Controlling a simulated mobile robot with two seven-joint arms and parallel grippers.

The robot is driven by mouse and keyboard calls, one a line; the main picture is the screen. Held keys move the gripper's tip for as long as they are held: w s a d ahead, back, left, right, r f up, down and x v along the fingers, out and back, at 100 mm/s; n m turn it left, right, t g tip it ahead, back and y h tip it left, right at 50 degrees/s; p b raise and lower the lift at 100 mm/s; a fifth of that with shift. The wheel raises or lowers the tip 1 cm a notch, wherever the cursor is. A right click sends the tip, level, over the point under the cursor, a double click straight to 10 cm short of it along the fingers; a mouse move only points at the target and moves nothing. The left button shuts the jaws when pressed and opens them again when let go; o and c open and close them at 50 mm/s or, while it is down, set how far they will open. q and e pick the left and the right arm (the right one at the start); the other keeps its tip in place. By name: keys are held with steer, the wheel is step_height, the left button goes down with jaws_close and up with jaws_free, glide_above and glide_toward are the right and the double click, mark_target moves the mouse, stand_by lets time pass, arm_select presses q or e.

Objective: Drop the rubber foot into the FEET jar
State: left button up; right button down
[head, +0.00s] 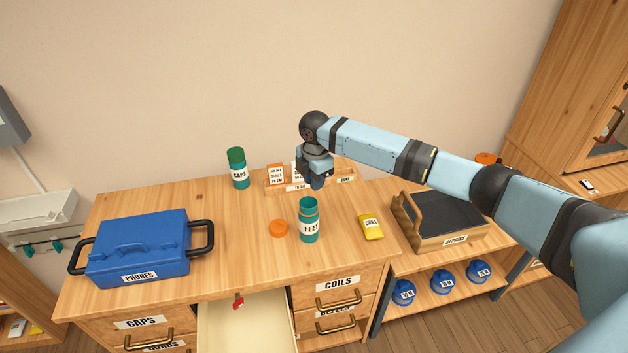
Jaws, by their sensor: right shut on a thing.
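The FEET jar (309,229) is teal with a white label and stands upright and open near the middle of the desk top. Its orange lid (279,228) lies on the desk just left of it. My right gripper (318,184) points down, above the desk and a little beyond the jar's mouth in the picture, apart from the jar. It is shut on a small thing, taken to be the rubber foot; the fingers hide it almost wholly. My left gripper is not in view.
The green-lidded CAPS jar (239,172), a wooden card rack (288,187), a yellow COILS packet (371,227) and a blue PHONES case (138,250) stand around. A REPAIRS tray (455,240) is at right. An open drawer (245,325) juts out in front.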

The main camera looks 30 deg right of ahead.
steer(key=shift+f, duration=0.15)
steer(key=c, duration=0.9)
jaws_free()
steer(key=shift+c, duration=0.2)
step_height(320, 180, up, 14)
steer(key=b, duration=0.1)
steer(key=shift+s, duration=0.2)
steer(key=shift+f, duration=0.1)
